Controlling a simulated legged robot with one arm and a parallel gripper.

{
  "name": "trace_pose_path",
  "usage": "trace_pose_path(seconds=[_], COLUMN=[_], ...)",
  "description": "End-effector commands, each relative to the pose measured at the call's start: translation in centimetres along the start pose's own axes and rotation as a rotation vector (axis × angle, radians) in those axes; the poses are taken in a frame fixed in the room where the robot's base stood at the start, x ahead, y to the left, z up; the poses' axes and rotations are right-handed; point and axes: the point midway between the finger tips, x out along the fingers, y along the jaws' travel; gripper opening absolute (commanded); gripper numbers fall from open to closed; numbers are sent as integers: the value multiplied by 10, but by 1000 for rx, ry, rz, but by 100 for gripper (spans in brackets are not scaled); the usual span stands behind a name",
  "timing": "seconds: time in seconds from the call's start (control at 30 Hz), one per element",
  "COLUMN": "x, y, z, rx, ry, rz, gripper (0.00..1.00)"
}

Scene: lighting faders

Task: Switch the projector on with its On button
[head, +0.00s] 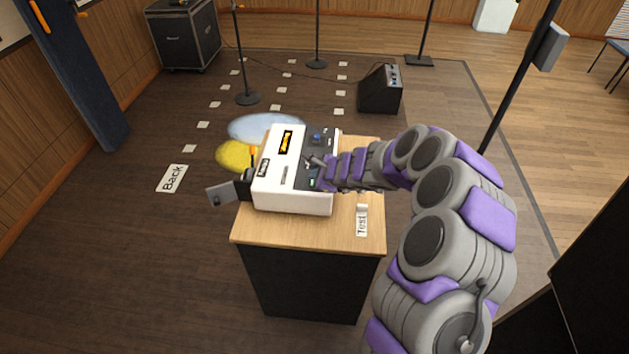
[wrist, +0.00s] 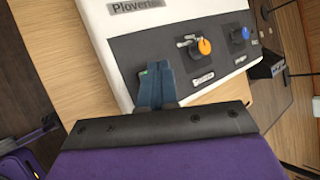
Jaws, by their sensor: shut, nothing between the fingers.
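The projector (head: 275,190) is a white box on the wooden top of a dark stand. Its dark control panel (wrist: 128,50) carries an orange knob (wrist: 204,46) and a blue knob (wrist: 240,34) in the wrist view. A small green patch (wrist: 142,73) shows on the panel beside my fingertips and may be a button; its label is hidden or unreadable. My gripper (wrist: 160,68) is shut and empty, with its fingertips at the panel by the green patch. In the head view my gripper (head: 318,176) reaches the panel from the right. I cannot tell whether it touches.
The stand's top (head: 300,232) has bare room in front, with a "Test" card (head: 362,222) at the right. A lens with a flap (head: 222,194) sticks out left. Blue and yellow light patches lie on the floor behind. Microphone stands and a black speaker (head: 378,92) stand farther back.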

Motion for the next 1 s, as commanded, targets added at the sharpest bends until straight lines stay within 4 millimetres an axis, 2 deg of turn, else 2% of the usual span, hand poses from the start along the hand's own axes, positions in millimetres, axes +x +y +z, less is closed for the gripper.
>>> trace_pose_path(seconds=[0.23,0.8,1.0], x=[-3,-39,-42], y=[-2,-28,-31], z=[2,28,30], rx=[0,0,0], ry=[0,0,0], rz=[0,0,0], gripper=[0,0,0])
